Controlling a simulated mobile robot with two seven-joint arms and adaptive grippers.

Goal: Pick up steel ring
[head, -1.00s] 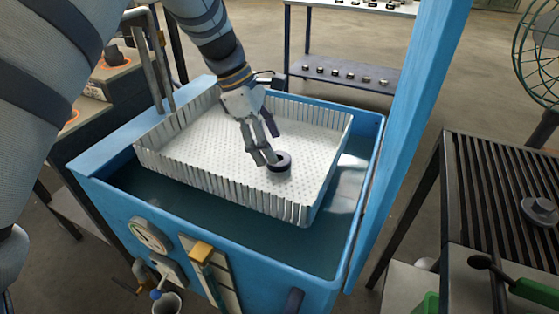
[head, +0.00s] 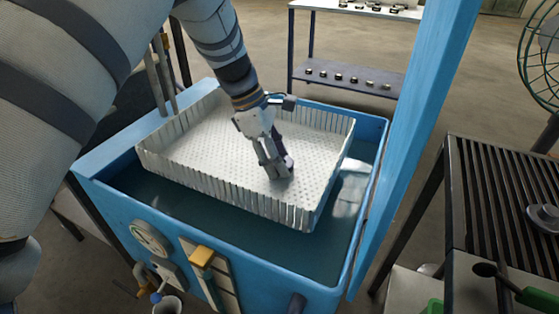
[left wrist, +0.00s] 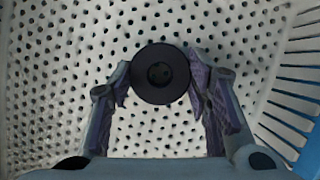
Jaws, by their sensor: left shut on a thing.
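The steel ring (left wrist: 161,74) is dark and round, with a dark centre. In the left wrist view it sits between the two fingers of my left gripper (left wrist: 159,82), over the white perforated tray floor. In the head view my left gripper (head: 275,172) reaches down into the tray (head: 240,198), right of its middle, and its fingers hide most or all of the ring. The gripper is shut on the ring. I cannot tell whether the ring still touches the tray floor. My right gripper is in neither view.
The slatted-wall tray sits in a blue tank (head: 120,205) of dark liquid. A blue post (head: 405,130) rises at the tank's right. A slatted dark table (head: 500,190) stands at the right, and a shelf rack (head: 350,80) with small parts stands behind.

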